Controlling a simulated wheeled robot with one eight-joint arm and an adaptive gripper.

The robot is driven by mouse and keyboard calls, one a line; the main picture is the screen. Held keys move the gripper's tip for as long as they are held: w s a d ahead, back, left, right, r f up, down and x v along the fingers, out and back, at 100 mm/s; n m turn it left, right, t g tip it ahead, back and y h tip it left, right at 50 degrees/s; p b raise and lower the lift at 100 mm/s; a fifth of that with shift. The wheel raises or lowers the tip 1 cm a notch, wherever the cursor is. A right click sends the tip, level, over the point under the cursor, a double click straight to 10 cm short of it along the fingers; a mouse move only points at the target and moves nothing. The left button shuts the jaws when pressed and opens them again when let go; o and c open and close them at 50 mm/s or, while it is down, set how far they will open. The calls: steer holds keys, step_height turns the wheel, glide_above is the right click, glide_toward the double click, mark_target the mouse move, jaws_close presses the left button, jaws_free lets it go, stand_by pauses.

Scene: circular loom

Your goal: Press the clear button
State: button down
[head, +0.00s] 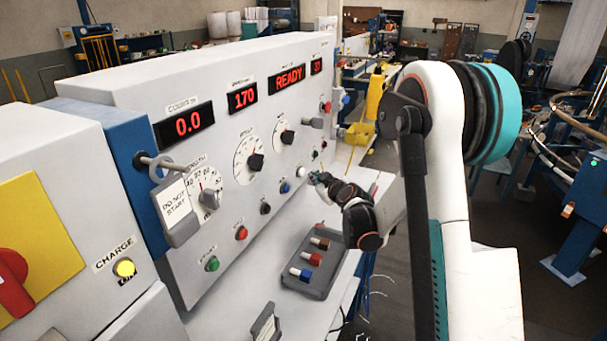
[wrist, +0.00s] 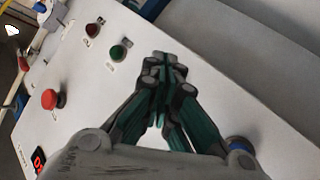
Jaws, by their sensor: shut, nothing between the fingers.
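The panel carries a lower row of push buttons with labels too small to read, so I cannot tell which is the clear button. A white button (head: 300,172) and a blue button (head: 285,187) sit just left of my gripper (head: 315,177) in the head view. In the wrist view my gripper (wrist: 161,58) is shut and empty, its fingertips together over the pale panel. A blue button (wrist: 240,144) shows beside the right finger. A green button (wrist: 118,52) and a dark red button (wrist: 93,30) lie beyond the tips. Whether the tips touch the panel is unclear.
The row continues with black (head: 265,208), red (head: 241,232) and green (head: 211,264) buttons. A red mushroom button (wrist: 52,99) stands out in the wrist view. A grey tray (head: 318,278) with small coloured pieces lies on the shelf below. A padlock tag (head: 175,205) hangs at left.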

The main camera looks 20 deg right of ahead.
steer(key=shift+s+d+b, duration=0.4)
steer(key=shift+s+d, duration=1.2)
steer(key=shift+s, duration=0.05)
stand_by(0.4)
